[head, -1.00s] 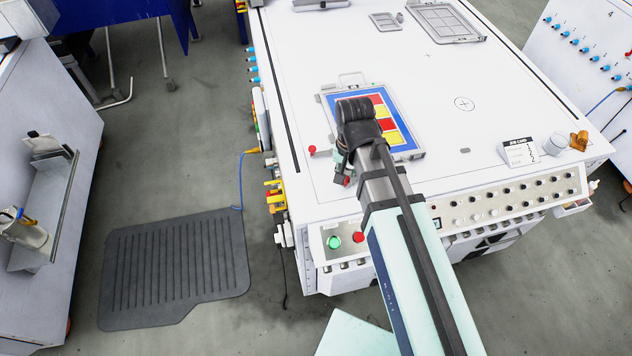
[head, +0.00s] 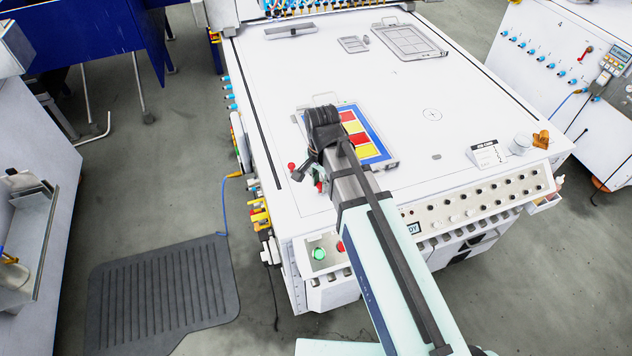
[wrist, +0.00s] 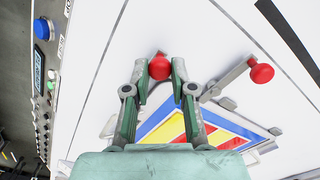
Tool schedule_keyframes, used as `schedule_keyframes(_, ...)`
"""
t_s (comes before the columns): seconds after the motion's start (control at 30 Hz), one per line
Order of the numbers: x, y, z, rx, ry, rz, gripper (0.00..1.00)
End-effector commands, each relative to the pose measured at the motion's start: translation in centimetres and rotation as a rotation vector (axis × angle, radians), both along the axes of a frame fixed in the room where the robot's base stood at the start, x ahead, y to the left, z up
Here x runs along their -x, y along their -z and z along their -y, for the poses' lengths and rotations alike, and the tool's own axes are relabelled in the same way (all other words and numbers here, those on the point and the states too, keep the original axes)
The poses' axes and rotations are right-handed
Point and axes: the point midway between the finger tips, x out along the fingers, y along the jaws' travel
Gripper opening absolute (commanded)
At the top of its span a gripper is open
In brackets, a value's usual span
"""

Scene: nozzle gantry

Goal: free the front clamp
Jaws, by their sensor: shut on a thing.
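The front clamp has a red ball knob (wrist: 159,67), which sits between my gripper's fingertips (wrist: 160,72) in the wrist view. My gripper (head: 319,182) is shut on this knob; in the head view it is mostly hidden behind my arm. The clamp's lever below the knob is hidden by the gripper. A second clamp, with a red knob (wrist: 262,73) on a grey lever, stands to the right in the wrist view, apart from the fingers. Its knob also shows in the head view (head: 291,166). A framed panel of red, yellow and blue (wrist: 195,128) lies beside the clamps.
The white table (head: 270,100) is mostly clear behind the panel. A front control panel (head: 480,205) has several buttons, including a green one (head: 319,254). A small sign (head: 487,153), a cup (head: 521,143) and an orange object (head: 541,139) stand at the right.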

Motion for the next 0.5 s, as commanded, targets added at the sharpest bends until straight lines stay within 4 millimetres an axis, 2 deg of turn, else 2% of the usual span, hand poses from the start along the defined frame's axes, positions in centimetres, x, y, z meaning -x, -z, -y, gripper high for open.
schedule_keyframes(0.2,-0.16,-0.01,-0.08,-0.002,0.001,0.002,0.00)
schedule_keyframes(0.23,-0.16,-0.02,-0.09,-0.002,0.001,0.002,0.31)
schedule_keyframes(0.3,-0.16,-0.02,-0.08,-0.002,0.001,0.002,0.50)
schedule_keyframes(0.5,-0.10,-0.02,-0.06,-0.001,0.000,0.002,0.50)
